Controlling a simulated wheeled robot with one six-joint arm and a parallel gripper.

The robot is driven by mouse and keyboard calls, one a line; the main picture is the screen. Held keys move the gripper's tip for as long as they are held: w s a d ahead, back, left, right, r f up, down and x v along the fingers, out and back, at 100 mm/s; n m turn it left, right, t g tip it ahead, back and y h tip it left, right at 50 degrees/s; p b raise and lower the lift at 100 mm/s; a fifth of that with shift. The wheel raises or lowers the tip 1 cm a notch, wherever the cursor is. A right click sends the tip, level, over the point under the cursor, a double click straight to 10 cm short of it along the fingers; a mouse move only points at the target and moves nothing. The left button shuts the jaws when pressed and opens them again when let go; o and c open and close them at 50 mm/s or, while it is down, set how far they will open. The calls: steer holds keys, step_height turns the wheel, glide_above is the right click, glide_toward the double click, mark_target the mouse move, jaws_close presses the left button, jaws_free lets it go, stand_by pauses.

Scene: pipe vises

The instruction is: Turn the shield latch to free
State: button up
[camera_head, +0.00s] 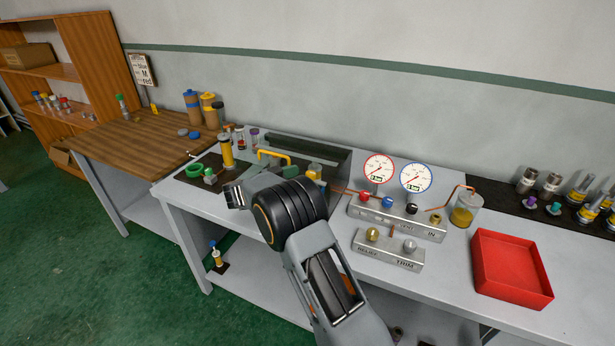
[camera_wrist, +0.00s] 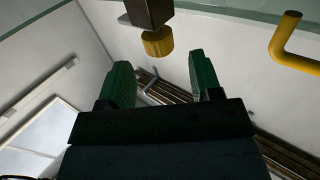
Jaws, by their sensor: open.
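In the wrist view, a yellow round knob (camera_wrist: 158,42) sits on the end of a dark square block (camera_wrist: 149,12); it looks like the shield latch. My gripper (camera_wrist: 163,76) is open, with two green fingers apart and nothing between them. The knob is just beyond the fingertips, roughly centred between them, and appears apart from them. The shield's bent yellow handle (camera_wrist: 288,38) is at upper right. In the head view, the handle (camera_head: 274,155) shows behind my arm.
Right of my arm is a valve manifold (camera_head: 396,217) with two gauges, then a red tray (camera_head: 512,268). A yellow-topped cylinder (camera_head: 226,150) and a green ring (camera_head: 194,170) are on the bench's left. A wooden bench (camera_head: 150,135) adjoins at left.

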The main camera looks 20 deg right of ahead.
steer(key=a+b, duration=0.1)
steer(key=a, duration=0.8)
steer(key=shift+s, duration=0.25)
